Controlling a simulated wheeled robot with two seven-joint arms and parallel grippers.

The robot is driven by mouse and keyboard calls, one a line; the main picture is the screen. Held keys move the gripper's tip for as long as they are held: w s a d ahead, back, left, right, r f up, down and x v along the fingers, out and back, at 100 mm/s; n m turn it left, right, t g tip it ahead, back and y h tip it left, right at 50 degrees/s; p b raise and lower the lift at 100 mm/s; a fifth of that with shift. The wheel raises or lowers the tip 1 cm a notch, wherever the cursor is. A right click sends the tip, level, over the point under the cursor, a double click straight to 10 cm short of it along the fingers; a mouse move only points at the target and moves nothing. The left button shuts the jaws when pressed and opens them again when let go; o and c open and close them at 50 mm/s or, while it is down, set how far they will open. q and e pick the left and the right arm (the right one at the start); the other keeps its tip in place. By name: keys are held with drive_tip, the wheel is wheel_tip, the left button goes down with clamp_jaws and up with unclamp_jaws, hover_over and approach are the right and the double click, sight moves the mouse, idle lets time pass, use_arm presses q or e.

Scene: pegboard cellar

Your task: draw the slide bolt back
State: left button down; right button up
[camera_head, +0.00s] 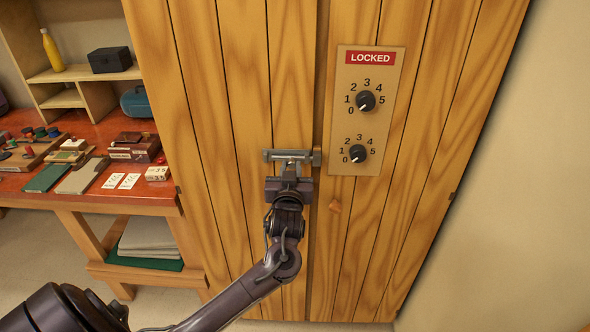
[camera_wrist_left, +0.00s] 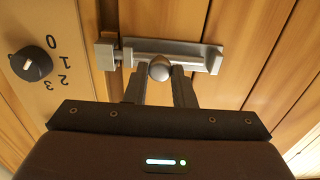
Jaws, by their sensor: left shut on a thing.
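The slide bolt (camera_head: 270,155) is a grey metal bolt mounted across the wooden cabinet doors. Its body is on the left door and its keeper (camera_head: 316,157) sits at the right of the seam. In the wrist view the bolt (camera_wrist_left: 205,55) lies across the top, with its bar reaching toward the keeper (camera_wrist_left: 105,52) at left. My left gripper (camera_head: 291,168) is at the bolt, and its fingers are shut on the bolt's round knob (camera_wrist_left: 159,69). The fingers hide part of the bolt in the head view. My right gripper is not in view.
A panel (camera_head: 391,120) on the right door carries a red LOCKED sign (camera_head: 368,58), an upper dial (camera_head: 366,101) and a lower dial (camera_head: 357,153). A workbench (camera_head: 120,200) with boxes and cards stands at left. A bare wall is at right.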

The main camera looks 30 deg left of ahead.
sight(276, 158)
use_arm(q)
drive_tip(key=s+a, duration=0.2)
drive_tip(key=a, duration=0.1)
drive_tip(key=shift+s+a, duration=0.1)
drive_tip(key=shift+a, duration=0.15)
drive_tip(key=shift+d, duration=0.1)
drive_tip(key=c, duration=1.5)
unclamp_jaws()
drive_tip(key=shift+c, duration=0.2)
drive_tip(key=o, duration=0.3)
drive_tip(key=shift+a, duration=0.2)
drive_tip(key=shift+o, duration=0.2)
